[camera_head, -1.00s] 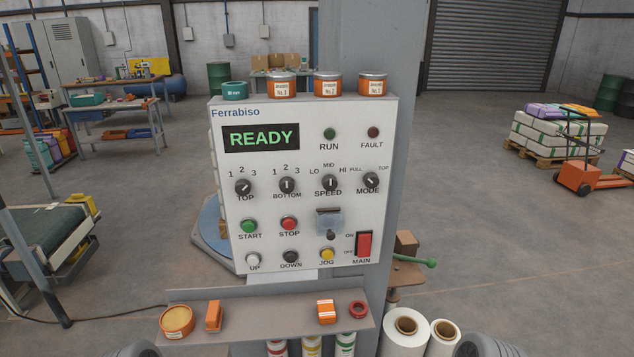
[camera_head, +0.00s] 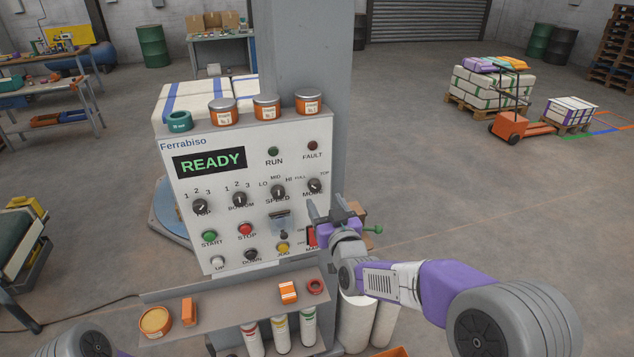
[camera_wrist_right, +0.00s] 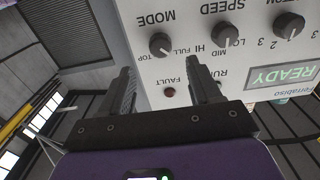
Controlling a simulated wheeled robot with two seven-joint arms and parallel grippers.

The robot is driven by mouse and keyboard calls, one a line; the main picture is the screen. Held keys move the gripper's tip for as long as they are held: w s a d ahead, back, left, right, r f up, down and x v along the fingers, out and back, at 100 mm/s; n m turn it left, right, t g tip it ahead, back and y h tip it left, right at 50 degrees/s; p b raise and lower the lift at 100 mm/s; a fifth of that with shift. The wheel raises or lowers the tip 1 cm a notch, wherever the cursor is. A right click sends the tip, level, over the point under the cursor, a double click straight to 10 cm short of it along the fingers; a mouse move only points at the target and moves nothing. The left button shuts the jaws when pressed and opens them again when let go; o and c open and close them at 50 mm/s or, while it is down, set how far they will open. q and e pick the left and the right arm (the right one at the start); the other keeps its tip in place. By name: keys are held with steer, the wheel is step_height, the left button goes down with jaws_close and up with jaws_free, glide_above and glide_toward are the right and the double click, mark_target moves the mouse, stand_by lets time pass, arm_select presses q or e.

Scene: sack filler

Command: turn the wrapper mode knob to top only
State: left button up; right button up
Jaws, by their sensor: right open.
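The mode knob (camera_head: 314,186) is a black round knob at the right end of the knob row on the white Ferrabiso panel (camera_head: 225,225). FULL is printed at its upper left and TOP at its upper right; its white mark appears to point toward FULL. In the wrist view the panel is upside down, with the mode knob (camera_wrist_right: 160,45) beyond the fingertips. My right gripper (camera_head: 326,206) is open and empty, just below and right of the knob in the head view. Its two dark fingers (camera_wrist_right: 161,66) appear apart from the knob. My left gripper is out of frame.
The speed knob (camera_head: 278,193) is left of the mode knob. The red main switch (camera_head: 312,237) is partly behind my right gripper. Orange tins (camera_head: 267,107) stand on the panel's top edge. A shelf (camera_head: 225,304) with small items juts out below.

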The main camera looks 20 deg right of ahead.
mark_target(316, 188)
steer(key=shift+w+a+f+p, duration=0.1)
steer(key=shift+w+p, duration=0.15)
steer(key=shift+w, duration=1.55)
steer(key=shift+w+a+f+p, duration=0.1)
steer(key=shift+w+p, duration=0.15)
steer(key=shift+w, duration=1.5)
steer(key=c, duration=1)
steer(key=shift+d+m+b, duration=0.1)
steer(key=shift+m+b, duration=0.2)
steer(key=shift+b, duration=0.35)
steer(key=shift+c, duration=0.2)
steer(key=m+b, duration=0.9)
steer(key=b, duration=0.2)
steer(key=shift+f, duration=0.1)
steer(key=m+b, duration=0.3)
steer(key=m, duration=0.1)
steer(key=shift+m, duration=0.3)
steer(key=shift+m+b, duration=1.05)
steer(key=shift+m, duration=0.75)
